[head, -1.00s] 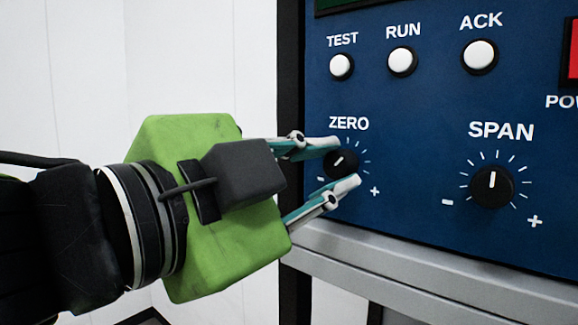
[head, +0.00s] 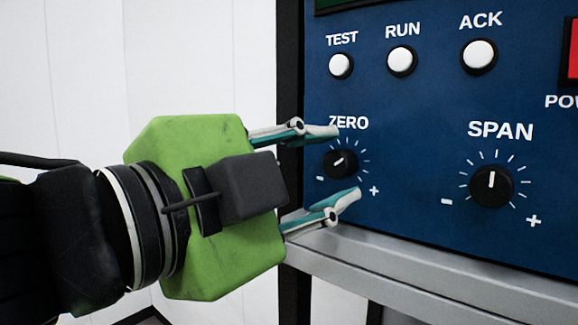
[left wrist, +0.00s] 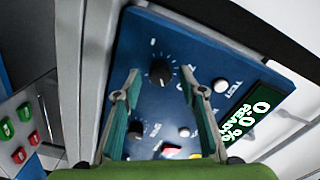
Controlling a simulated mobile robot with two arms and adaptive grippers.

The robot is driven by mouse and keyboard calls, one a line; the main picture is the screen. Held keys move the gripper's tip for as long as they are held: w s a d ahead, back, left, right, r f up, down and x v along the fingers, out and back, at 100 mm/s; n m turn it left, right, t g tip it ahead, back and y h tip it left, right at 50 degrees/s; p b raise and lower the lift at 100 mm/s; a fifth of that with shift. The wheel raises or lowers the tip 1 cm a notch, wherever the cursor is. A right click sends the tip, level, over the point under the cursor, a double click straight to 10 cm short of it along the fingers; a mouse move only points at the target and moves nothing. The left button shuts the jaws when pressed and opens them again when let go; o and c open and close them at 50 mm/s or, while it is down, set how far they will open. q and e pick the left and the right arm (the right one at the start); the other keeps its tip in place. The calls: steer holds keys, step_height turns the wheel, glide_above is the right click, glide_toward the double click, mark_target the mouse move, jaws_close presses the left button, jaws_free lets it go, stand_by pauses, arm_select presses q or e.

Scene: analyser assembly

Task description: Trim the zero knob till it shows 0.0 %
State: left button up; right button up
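The black zero knob (head: 341,163) sits on the blue panel under the ZERO label, its white pointer line tilted toward the upper right. It also shows in the left wrist view (left wrist: 160,72), ringed by white ticks. My left gripper (head: 342,166) is open, one finger above the knob and one below, with visible gaps to it. In the left wrist view the fingers (left wrist: 159,77) stand apart on either side of the knob. The green display (left wrist: 243,115) reads 0.0 % and READY; in the head view only its lower edge shows. My right gripper is not in view.
The span knob (head: 491,186) is to the right of the zero knob. White TEST (head: 341,66), RUN (head: 402,61) and ACK (head: 480,56) buttons sit above. A grey ledge (head: 420,270) runs below the panel. A red part is at the right edge.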

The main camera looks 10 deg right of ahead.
arm_select(q)
steer(key=shift+a, duration=0.1)
steer(key=v, duration=1.2)
